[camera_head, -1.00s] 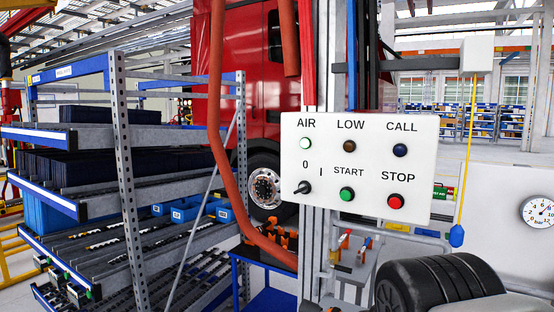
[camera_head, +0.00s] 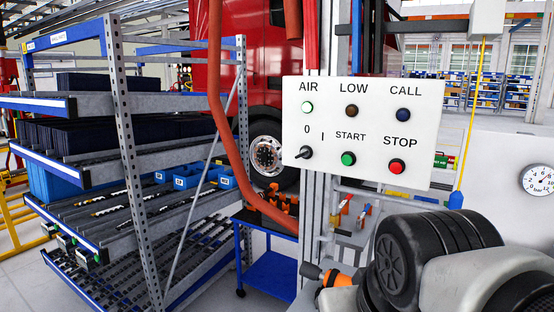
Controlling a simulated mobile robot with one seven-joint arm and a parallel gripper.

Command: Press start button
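The green start button (camera_head: 348,158) is on a white control panel (camera_head: 425,135), below the label START. The red stop button (camera_head: 397,166) is to its right. A black rotary switch (camera_head: 304,152) marked 0 and I is to its left. Above are the AIR light (camera_head: 307,107), pale green and looking lit, the dark brown LOW light (camera_head: 351,110) and the dark blue CALL light (camera_head: 403,115). My gripper is not visible. Nothing covers the start button.
A blue and grey shelf rack (camera_head: 123,130) with bins stands on the left. An orange-red hose (camera_head: 222,140) hangs left of the panel. A dark rounded machine part (camera_head: 395,262) is below the panel at the lower right. A gauge (camera_head: 537,180) is at the right edge.

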